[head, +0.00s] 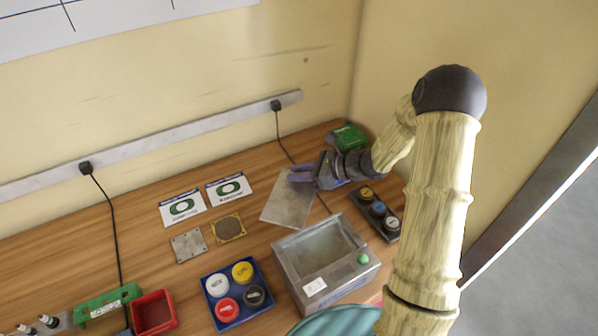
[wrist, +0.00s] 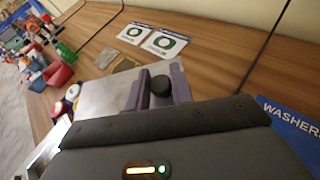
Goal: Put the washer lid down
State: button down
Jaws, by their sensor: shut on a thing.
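The washer lid (head: 286,203) is a flat grey metal plate with a black knob (wrist: 160,85). In the head view it is behind the washer box, over the wooden table; I cannot tell whether it touches the tabletop. My gripper (head: 302,175) has purple-grey fingers and is shut on the knob, which shows between the fingertips in the wrist view (wrist: 158,90). The fingers and hand hide part of the lid. The washer (head: 291,277) is an open-topped grey metal box with a green button, in front of the lid.
A blue tray (head: 229,265) with several coloured caps is left of the washer. A dark strip with round caps (head: 378,214) lies right. Two cards (head: 183,207), metal squares (head: 189,246) and a red bin (head: 153,312) are further left. A green box (head: 348,137) is at the back.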

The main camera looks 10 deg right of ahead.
jog(key=shift+f, duration=0.15)
jog(key=c, duration=1.2)
grip_release()
jog(key=shift+r+p, duration=0.55)
jog(key=shift+r, duration=0.2)
jog(key=b+v, duration=0.2)
jog(key=v, duration=0.9)
jog(key=shift+d, duration=0.45)
jog(key=shift+s, duration=0.1)
